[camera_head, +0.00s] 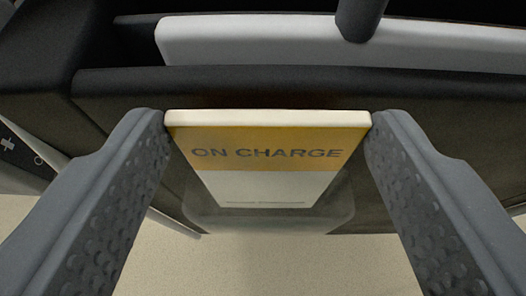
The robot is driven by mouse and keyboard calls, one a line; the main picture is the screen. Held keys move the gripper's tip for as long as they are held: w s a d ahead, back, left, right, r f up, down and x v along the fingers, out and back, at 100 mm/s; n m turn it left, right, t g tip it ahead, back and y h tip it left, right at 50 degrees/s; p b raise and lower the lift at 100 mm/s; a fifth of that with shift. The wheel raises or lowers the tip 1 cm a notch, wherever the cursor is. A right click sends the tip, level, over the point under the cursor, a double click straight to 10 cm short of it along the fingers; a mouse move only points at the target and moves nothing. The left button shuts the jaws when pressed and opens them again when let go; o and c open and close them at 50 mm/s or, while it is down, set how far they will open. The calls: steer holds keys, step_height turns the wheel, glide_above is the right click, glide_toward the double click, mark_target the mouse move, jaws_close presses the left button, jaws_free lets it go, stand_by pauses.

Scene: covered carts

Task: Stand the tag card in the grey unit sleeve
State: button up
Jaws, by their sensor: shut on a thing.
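The tag card (265,188) has a yellow band reading "ON CHARGE" above a white lower part. My gripper (268,125) is shut on the card, with one dark grey finger at each side edge near its top. A translucent sleeve (335,215) shows around the lower part of the card, against the dark front of a unit. The card's lower part appears to be within or just in front of this sleeve; I cannot tell which. The card's top edge faces me.
A dark unit (420,100) spans the view behind the card. A light grey panel (250,42) lies in its top, with a dark post (360,18) over it. Another item with a pale edge is at left (30,155). Pale floor (270,265) shows below.

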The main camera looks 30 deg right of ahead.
steer(key=shift+f, duration=0.1)
steer(key=o, duration=1.3)
steer(key=shift+b+v, duration=0.7)
steer(key=shift+v, duration=6.15)
steer(key=shift+s+f, duration=0.1)
